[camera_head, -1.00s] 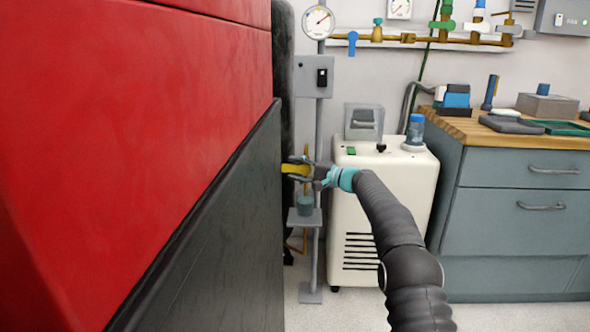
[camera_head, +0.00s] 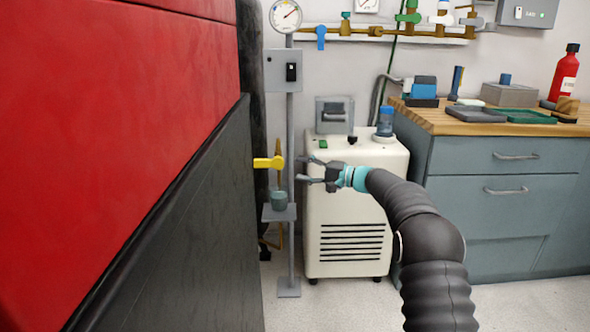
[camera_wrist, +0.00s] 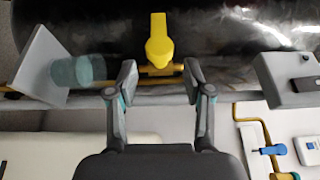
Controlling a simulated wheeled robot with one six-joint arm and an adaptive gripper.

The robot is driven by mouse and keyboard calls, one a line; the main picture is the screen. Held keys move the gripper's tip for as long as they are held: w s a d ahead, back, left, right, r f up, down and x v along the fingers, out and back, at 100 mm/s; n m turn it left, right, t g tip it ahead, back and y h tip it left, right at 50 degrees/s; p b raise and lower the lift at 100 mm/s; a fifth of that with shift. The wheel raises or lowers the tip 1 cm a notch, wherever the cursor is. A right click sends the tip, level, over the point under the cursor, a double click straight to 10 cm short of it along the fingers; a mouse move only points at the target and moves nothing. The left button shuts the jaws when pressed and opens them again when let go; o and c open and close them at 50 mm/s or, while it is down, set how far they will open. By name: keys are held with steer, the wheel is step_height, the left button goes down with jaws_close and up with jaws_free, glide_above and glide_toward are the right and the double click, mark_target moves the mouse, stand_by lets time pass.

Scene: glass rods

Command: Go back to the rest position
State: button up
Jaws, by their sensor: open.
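My gripper (camera_head: 312,171) is open and empty in the head view, with its fingers pointing left. A yellow valve handle (camera_head: 269,162) stands to the left of the fingertips, with a clear gap between them. In the wrist view my gripper (camera_wrist: 161,82) shows its two fingers spread apart. The yellow handle (camera_wrist: 158,45) lies ahead of and between them, not touched. A brass pipe runs behind the handle.
A grey post (camera_head: 291,240) carries a gauge, a switch box (camera_head: 284,71) and a small shelf with a teal cup (camera_head: 279,200). A cream cabinet (camera_head: 350,236) stands behind my arm. A red and black body (camera_head: 160,200) fills the left. A grey-blue bench (camera_head: 500,210) is at the right.

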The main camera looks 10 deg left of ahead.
step_height(320, 180, down, 12)
steer(key=s+d+m+g+h, duration=0.1)
steer(key=s+m+h, duration=0.1)
steer(key=s+h, duration=0.15)
steer(key=s+d+f+g+h, duration=0.1)
steer(key=s+d+f+h, duration=0.3)
steer(key=s, duration=0.3)
steer(key=s+d+r+n+h+p, duration=0.1)
steer(key=s+d+r+h+p, duration=0.2)
steer(key=s+d, duration=0.6)
steer(key=s+d+r+n+t+h, duration=0.1)
steer(key=s+d+r+n+h, duration=0.25)
steer(key=s, duration=1.05)
steer(key=s+d+r+m+h+p, duration=0.1)
steer(key=s+d+r+h+p, duration=0.3)
steer(key=s+d, duration=0.6)
steer(key=s+d+r+t, duration=0.1)
steer(key=s+r+t, duration=0.2)
steer(key=s+r, duration=0.4)
steer(key=shift+s+d+r+n, duration=0.2)
steer(key=shift+s+d+n, duration=0.2)
steer(key=shift+s, duration=0.8)
